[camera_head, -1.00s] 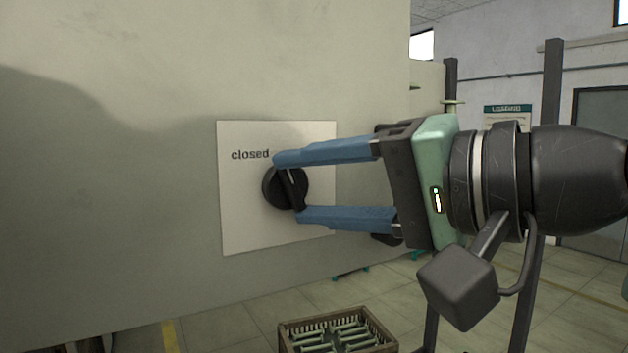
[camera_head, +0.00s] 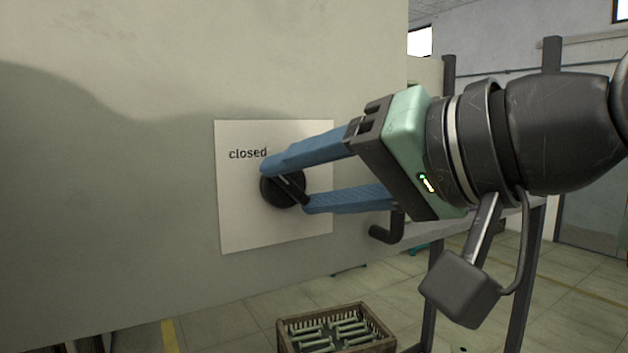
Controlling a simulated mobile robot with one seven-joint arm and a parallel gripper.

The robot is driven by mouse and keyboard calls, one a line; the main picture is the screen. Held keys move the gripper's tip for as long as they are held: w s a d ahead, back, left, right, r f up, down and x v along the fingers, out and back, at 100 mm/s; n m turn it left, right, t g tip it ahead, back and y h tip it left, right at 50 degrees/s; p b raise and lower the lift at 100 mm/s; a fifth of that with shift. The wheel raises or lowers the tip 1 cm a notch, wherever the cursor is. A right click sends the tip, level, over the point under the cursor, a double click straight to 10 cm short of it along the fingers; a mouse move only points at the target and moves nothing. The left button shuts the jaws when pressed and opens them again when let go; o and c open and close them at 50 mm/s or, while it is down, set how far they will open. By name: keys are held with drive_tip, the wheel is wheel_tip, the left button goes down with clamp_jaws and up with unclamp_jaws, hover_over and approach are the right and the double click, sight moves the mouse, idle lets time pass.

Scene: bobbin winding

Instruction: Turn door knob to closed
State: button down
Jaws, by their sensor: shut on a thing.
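The black round door knob (camera_head: 270,192) sits on a pale square plate (camera_head: 238,222) fixed to a grey-green panel. The word "closed" (camera_head: 248,154) is printed at the plate's upper left, above the knob. My gripper (camera_head: 284,187) reaches in from the right, its two blue fingers shut on the knob's raised bar. The bar slants from upper left to lower right. The upper finger covers the bar's upper end, and any other lettering on the plate is hidden behind the fingers.
The flat panel (camera_head: 110,220) fills the left side. A wooden crate (camera_head: 371,347) of pale green bobbins stands on the tiled floor below. A dark metal frame (camera_head: 522,280) stands behind my arm at the right. Bare floor shows around the crate.

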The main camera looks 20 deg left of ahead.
drive_tip(key=shift+c, duration=1.2)
unclamp_jaws()
drive_tip(key=b+v, duration=0.4)
drive_tip(key=v, duration=0.9)
